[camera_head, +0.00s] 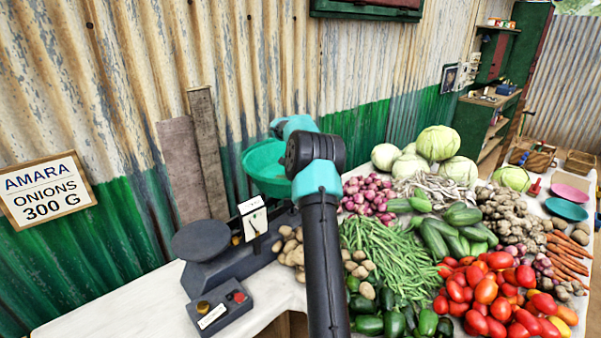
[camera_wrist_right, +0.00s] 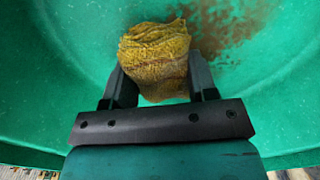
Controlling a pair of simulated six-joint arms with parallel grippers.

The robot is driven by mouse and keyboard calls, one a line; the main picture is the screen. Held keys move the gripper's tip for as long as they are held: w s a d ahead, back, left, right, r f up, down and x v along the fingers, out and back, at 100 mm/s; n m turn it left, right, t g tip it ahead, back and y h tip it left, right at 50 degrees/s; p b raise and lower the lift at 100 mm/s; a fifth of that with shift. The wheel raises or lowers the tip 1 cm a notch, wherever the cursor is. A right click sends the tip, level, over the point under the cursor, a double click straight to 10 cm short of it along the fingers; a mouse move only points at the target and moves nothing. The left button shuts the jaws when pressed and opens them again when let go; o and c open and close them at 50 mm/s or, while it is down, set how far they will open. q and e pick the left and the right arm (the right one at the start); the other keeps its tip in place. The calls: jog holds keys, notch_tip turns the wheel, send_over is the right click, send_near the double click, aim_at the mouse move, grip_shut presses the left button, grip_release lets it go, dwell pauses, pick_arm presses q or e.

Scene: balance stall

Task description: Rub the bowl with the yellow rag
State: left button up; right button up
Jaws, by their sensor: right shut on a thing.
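The green bowl (camera_head: 262,160) sits on top of the dark scale (camera_head: 228,258) at the left end of the stall. My right arm reaches up to it, and its dark joint hides part of the bowl in the head view. In the right wrist view my right gripper (camera_wrist_right: 160,85) is shut on the yellow rag (camera_wrist_right: 154,58), inside the bowl (camera_wrist_right: 60,50). The rag is bunched between the fingers, over or against the bowl's inner surface; I cannot tell whether it touches. A brown dirt smear shows beside the rag. My left gripper is not in view.
The white counter (camera_head: 110,310) is clear at left. A corrugated wall stands behind.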

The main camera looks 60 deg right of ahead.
jog(key=shift+a+f, duration=0.1)
jog(key=shift+w+a, duration=0.3)
jog(key=shift+a, duration=0.45)
jog(key=shift+w+a, duration=0.35)
jog(key=shift+a, duration=0.4)
jog(key=shift+w+a, duration=0.3)
jog(key=shift+a, duration=0.45)
jog(key=shift+w, duration=0.1)
jog(key=shift+w+d, duration=0.25)
jog(key=shift+w, duration=0.3)
jog(key=shift+w+d, duration=0.2)
jog(key=shift+w, duration=0.3)
jog(key=shift+d+f, duration=0.1)
jog(key=shift+d, duration=0.05)
